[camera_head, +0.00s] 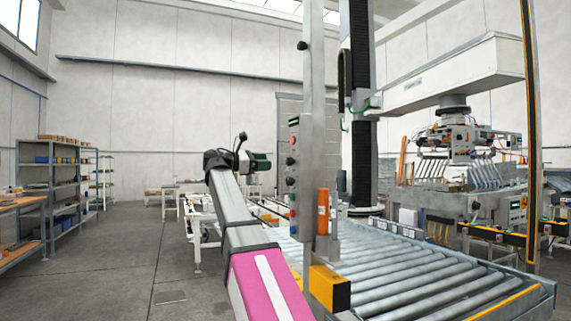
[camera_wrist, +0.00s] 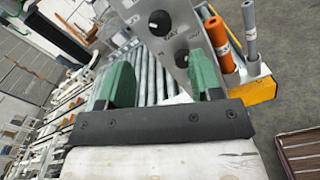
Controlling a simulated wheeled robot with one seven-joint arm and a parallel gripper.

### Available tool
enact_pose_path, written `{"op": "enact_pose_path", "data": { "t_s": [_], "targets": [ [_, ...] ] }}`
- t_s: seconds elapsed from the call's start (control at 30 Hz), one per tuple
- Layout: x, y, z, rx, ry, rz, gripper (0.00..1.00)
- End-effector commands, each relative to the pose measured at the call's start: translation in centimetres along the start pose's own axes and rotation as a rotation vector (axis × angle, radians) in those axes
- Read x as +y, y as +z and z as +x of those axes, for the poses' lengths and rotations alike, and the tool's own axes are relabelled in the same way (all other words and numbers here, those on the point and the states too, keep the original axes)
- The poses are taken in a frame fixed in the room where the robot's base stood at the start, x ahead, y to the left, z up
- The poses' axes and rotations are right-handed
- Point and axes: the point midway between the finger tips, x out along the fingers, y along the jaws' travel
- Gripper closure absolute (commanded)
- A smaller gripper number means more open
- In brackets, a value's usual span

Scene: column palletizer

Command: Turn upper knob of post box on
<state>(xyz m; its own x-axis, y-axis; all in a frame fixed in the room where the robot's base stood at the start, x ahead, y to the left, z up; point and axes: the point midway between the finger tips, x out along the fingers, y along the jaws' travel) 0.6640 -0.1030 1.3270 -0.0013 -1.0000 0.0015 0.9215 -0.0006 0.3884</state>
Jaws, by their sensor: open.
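The post box (camera_head: 293,172) is a narrow grey box on the metal post, with a column of small knobs and buttons. In the wrist view its grey panel (camera_wrist: 181,22) fills the upper middle. Two round black knobs show there, an upper one (camera_wrist: 159,23) and a lower one (camera_wrist: 182,60), with white marks; I cannot read their settings surely. My gripper (camera_head: 262,161) is to the left of the box, pointing toward it. In the wrist view my gripper (camera_wrist: 163,80) has its green fingers apart with nothing between them. The lower knob appears near the right finger; contact cannot be told.
The metal post (camera_head: 315,80) rises beside the box. An orange cylinder (camera_head: 323,212) and a yellow-black block (camera_head: 329,288) are close to it. A roller conveyor (camera_head: 420,275) spreads to the right. Shelving (camera_head: 62,180) stands far left, with open floor between.

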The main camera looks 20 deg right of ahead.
Motion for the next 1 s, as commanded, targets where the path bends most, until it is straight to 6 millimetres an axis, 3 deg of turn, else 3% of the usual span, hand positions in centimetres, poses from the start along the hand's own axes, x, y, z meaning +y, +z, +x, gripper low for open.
{"op": "enact_pose_path", "data": {
  "t_s": [0.3,0.5,0.97,1.0],
  "targets": [
    [-0.1,-0.1,5.6,0.000,-0.002,0.001,0.41],
    [0.0,-0.1,8.1,0.001,-0.001,0.001,0.41],
    [0.0,-0.1,9.3,0.002,0.000,0.002,0.41],
    [0.0,-0.1,9.3,0.002,0.000,0.002,0.47]
  ]
}}
